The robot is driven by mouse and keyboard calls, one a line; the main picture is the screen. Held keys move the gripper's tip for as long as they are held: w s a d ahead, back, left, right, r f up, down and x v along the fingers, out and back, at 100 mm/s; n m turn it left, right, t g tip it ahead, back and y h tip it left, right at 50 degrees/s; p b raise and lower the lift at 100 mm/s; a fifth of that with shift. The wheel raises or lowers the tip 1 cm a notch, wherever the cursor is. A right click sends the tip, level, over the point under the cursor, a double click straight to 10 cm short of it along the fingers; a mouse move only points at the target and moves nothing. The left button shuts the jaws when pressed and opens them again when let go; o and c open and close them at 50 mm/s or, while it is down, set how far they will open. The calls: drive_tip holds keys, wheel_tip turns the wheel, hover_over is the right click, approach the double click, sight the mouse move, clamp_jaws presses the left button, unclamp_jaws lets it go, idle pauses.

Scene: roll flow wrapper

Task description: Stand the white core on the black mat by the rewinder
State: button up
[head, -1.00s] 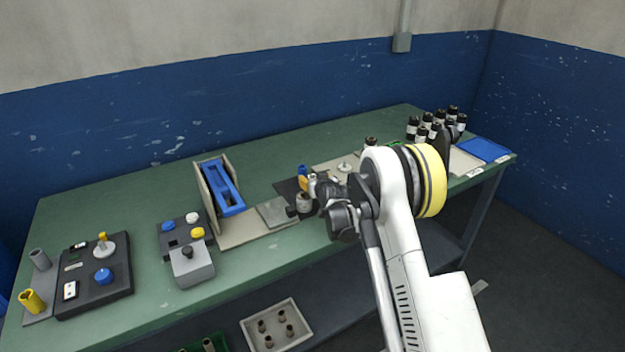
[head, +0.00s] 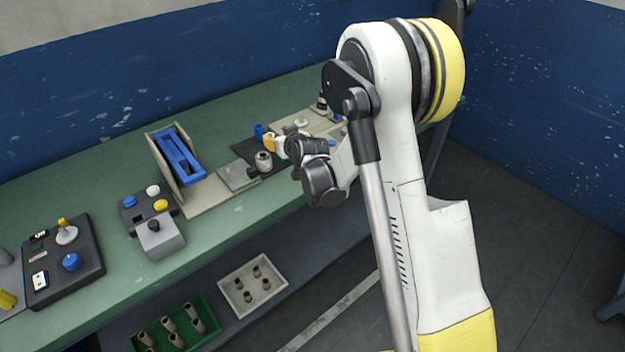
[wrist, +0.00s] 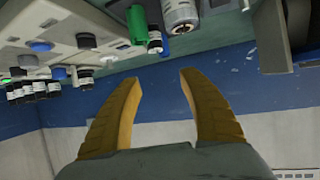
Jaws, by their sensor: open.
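A pale grey-white cylinder, which looks like the white core (head: 264,162), stands upright at the front of the black mat (head: 243,149) on the bench. In the wrist view, which is upside down, a pale cylinder with a dark rim (wrist: 181,13) shows at the top, beyond the fingertips. My gripper (head: 270,143) has yellow fingers and appears close to the core in the head view. In the wrist view my gripper (wrist: 160,77) is open, with nothing between its fingers. The arm hides part of the bench to the right.
A blue piece (head: 259,132) stands behind the gripper. A flat grey plate (head: 238,176) and a blue-railed stand (head: 176,155) are to the left. A green cylinder (wrist: 137,25) shows in the wrist view. A white tray (head: 232,291) and a green crate (head: 215,327) sit on the lower shelf.

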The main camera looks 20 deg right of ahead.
drive_tip(key=s+a+r+g, duration=0.1)
drive_tip(key=s+r, duration=0.6)
drive_tip(key=s, duration=0.2)
drive_tip(key=s+r+g, duration=0.2)
drive_tip(key=s+r, duration=0.4)
drive_tip(key=s, duration=0.2)
drive_tip(key=s+f+g+h, duration=0.1)
drive_tip(key=s+g, duration=0.2)
drive_tip(key=s, duration=2.1)
drive_tip(key=shift+f+m, duration=0.2)
drive_tip(key=shift+m, duration=0.1)
